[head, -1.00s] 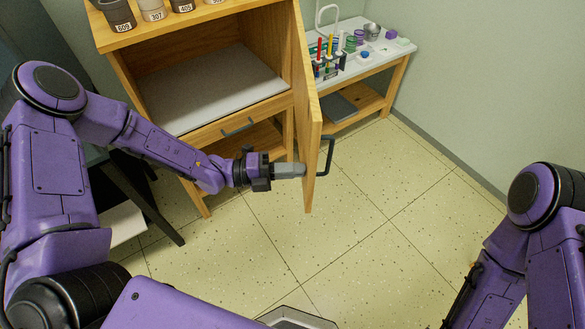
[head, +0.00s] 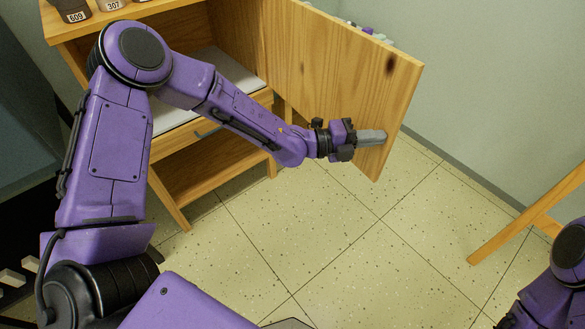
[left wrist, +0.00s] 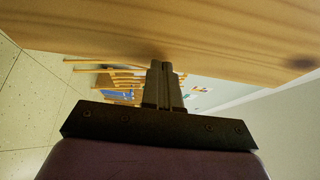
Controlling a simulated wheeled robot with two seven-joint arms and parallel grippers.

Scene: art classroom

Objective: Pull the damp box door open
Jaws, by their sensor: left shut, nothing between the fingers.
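The damp box door (head: 325,75) is a light wooden panel that stands wide open to the right of its cabinet, its inner face towards me. Its handle is hidden behind it. My left gripper (head: 384,136) is shut and empty, its fingers at the lower inner face of the door near the free edge. In the left wrist view the shut fingertips (left wrist: 161,66) reach the lower edge of the wooden panel (left wrist: 180,35); whether they touch it I cannot tell. The wooden cabinet (head: 215,185) has an open compartment with a pale slab (head: 245,82). My right gripper is out of view.
Numbered jars (head: 70,10) stand on the cabinet top at the upper left. The drawer with a dark handle (head: 207,130) sits below the compartment. A wooden easel-like leg (head: 520,220) stands at the right. The speckled floor (head: 340,255) in front is clear.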

